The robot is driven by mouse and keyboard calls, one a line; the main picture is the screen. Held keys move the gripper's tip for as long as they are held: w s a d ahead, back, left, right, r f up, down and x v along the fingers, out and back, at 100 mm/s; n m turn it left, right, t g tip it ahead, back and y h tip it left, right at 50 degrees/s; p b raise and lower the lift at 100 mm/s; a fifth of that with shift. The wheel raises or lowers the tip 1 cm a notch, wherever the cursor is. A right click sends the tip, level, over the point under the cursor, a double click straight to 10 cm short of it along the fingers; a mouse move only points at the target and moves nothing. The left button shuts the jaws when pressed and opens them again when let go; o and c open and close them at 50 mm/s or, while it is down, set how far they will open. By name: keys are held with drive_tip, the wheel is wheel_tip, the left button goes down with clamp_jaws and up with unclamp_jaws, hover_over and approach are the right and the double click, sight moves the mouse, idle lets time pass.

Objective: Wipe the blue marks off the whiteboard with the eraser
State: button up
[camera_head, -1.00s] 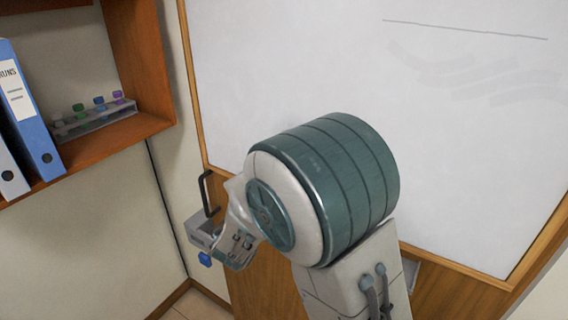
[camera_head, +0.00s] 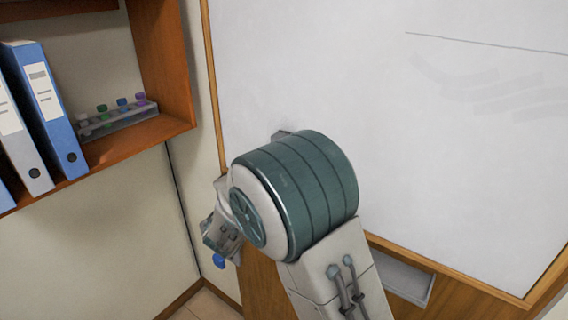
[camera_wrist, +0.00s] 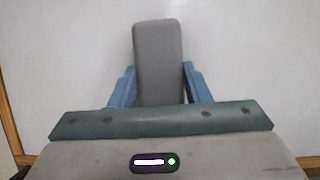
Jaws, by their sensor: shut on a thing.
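The whiteboard (camera_head: 390,130) fills the right side of the head view. It carries a thin dark line near the top and faint grey smears below it; I see no clear blue marks. In the wrist view my gripper (camera_wrist: 159,88) is shut on the grey eraser (camera_wrist: 158,50), a blue finger on each side. The white board surface (camera_wrist: 240,50) lies behind the eraser; I cannot tell whether they touch. In the head view my arm hides the gripper's fingers and most of the eraser.
A wooden shelf (camera_head: 165,60) on the left holds blue and white binders (camera_head: 45,110) and a rack with coloured caps (camera_head: 118,118). A grey tray (camera_head: 405,280) is below the board's wooden frame (camera_head: 460,276). The board's upper right is clear of my arm.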

drive_tip(key=shift+a, duration=0.1)
idle(0.3)
drive_tip(key=shift+s+a, duration=0.9)
drive_tip(key=shift+s, duration=0.25)
drive_tip(key=shift+s+a, duration=0.85)
drive_tip(key=shift+s, duration=0.3)
drive_tip(key=shift+s+a, duration=0.95)
drive_tip(key=shift+s, duration=0.25)
